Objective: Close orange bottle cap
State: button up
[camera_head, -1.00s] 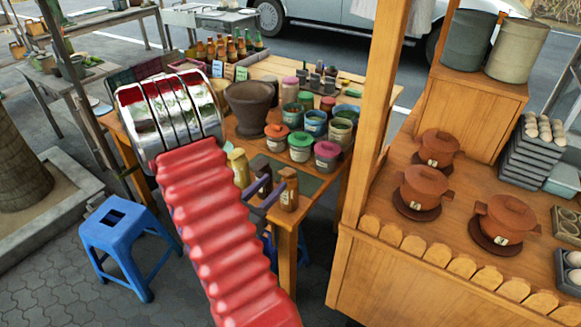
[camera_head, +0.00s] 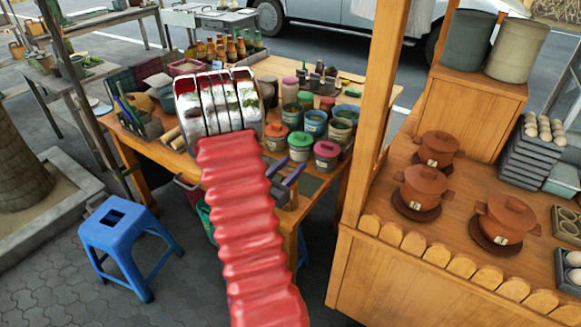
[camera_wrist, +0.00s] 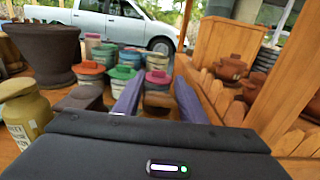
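My gripper (camera_wrist: 157,82) is open, with its two purple fingers apart in the wrist view. In the head view the gripper (camera_head: 290,168) is over the front of the wooden table. A brown top (camera_wrist: 158,100), seemingly the orange bottle's, shows low between the fingers. I cannot tell whether they touch it or how its cap sits. A dark brown container (camera_wrist: 82,98) is just left of the left finger. My red arm hides these bottles in the head view.
Several lidded jars stand behind the fingers, including an orange-lidded one (camera_head: 276,130) and a green-lidded one (camera_head: 300,146). A dark mortar (camera_wrist: 42,52) stands back left. A wooden post (camera_head: 375,110) and a counter with clay pots (camera_head: 424,187) are to the right.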

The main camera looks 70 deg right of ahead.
jog(key=shift+c, duration=0.3)
jog(key=c, duration=0.6)
jog(key=shift+f+h, duration=0.1)
jog(key=shift+h, duration=0.2)
jog(key=shift+a+f+g+h, duration=0.15)
jog(key=shift+a+h, duration=0.05)
jog(key=shift+h, duration=0.65)
jog(key=shift+a+f+g+h, duration=0.1)
jog(key=shift+a+g+h, duration=0.05)
jog(key=shift+h, duration=0.7)
jog(key=o, duration=0.7)
jog(key=shift+c, duration=0.2)
